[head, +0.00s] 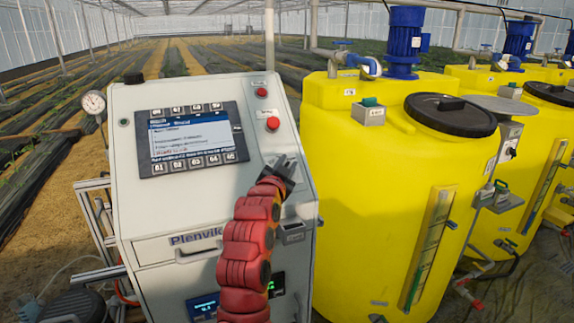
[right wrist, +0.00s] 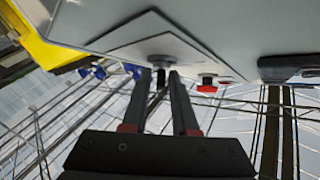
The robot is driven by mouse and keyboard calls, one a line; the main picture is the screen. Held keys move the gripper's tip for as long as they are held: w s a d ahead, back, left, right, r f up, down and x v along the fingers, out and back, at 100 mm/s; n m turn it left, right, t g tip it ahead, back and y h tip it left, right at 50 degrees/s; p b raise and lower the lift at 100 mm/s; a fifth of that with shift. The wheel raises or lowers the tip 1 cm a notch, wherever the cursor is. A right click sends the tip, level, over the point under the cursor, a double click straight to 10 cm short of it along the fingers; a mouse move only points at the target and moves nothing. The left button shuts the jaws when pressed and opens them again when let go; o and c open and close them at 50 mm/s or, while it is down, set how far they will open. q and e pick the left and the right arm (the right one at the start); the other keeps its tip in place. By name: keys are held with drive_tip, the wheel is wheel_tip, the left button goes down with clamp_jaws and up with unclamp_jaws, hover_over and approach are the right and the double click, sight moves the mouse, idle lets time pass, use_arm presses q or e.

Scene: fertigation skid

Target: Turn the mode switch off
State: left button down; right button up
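The grey control cabinet (head: 200,208) stands left of centre in the head view. My right gripper (head: 280,168) is at the right part of its sloped front, below a red button, and covers the mode switch there. In the right wrist view a small black switch knob (right wrist: 160,77) sticks out from a round grey base on a pale plate (right wrist: 125,38). The fingers of my right gripper (right wrist: 159,78) are apart, one on each side of the knob, with a narrow gap visible around it. My left gripper is not in view.
A red button (head: 272,123) sits just above the gripper, with another red button (head: 261,92) higher up. A display (head: 192,139) is to the left. Yellow tanks (head: 385,190) stand close on the right. A pressure gauge (head: 93,102) is at the cabinet's left.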

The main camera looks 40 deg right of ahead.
clamp_jaws()
